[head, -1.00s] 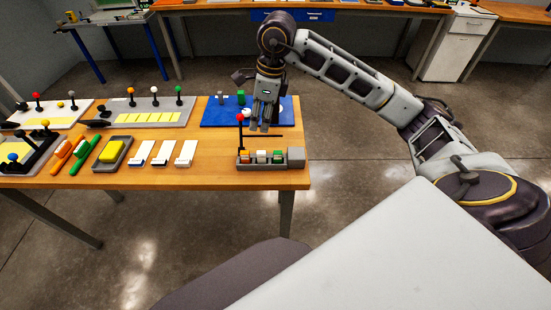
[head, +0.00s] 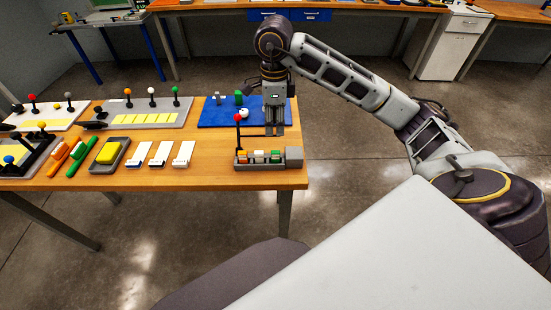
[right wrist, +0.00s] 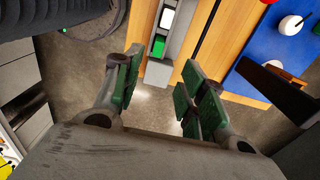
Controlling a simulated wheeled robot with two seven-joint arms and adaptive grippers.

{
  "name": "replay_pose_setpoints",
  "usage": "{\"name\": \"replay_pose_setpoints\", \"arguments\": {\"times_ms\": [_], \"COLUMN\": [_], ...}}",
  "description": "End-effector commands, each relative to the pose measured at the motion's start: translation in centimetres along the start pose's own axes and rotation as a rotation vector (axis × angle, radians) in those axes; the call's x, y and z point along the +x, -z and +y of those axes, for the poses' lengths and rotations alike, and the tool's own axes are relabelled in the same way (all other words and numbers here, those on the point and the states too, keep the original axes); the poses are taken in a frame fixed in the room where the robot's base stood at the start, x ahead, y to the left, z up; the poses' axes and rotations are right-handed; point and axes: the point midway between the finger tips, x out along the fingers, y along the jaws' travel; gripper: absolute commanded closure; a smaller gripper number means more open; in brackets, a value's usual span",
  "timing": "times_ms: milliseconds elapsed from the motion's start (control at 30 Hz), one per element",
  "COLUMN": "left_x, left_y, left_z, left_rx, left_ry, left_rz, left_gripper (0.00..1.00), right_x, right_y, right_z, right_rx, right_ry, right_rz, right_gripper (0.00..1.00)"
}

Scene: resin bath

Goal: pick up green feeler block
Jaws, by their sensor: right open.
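The green feeler block (head: 276,155) sits at the right end of a row of small blocks in a grey holder (head: 245,164) at the table's front right corner. It also shows as a green block in the right wrist view (right wrist: 158,46), next to a white one. My right gripper (head: 275,132) is above the table just behind the holder, pointing down. In the right wrist view its fingers (right wrist: 160,88) are spread with nothing between them, and the green block appears beyond the gap. My left gripper is in neither view.
A blue mat (head: 212,118) with small parts lies behind. White pieces (head: 160,153) lie to the left, and bare wood separates them from the holder.

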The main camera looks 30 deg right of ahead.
Motion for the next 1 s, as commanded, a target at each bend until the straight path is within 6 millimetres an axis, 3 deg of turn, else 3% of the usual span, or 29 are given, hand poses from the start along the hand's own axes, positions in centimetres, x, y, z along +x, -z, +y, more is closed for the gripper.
{"name": "replay_pose_setpoints", "arguments": {"times_ms": [700,1000], "left_x": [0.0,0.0], "left_y": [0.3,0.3], "left_z": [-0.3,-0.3], "left_rx": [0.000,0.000], "left_ry": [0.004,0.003], "left_rz": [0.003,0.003], "left_gripper": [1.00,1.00], "right_x": [6.7,7.8], "right_y": [0.0,0.0], "right_z": [0.1,0.0], "right_rx": [0.001,0.001], "right_ry": [-0.002,0.000], "right_rz": [0.001,0.000], "right_gripper": [0.59,0.59]}}
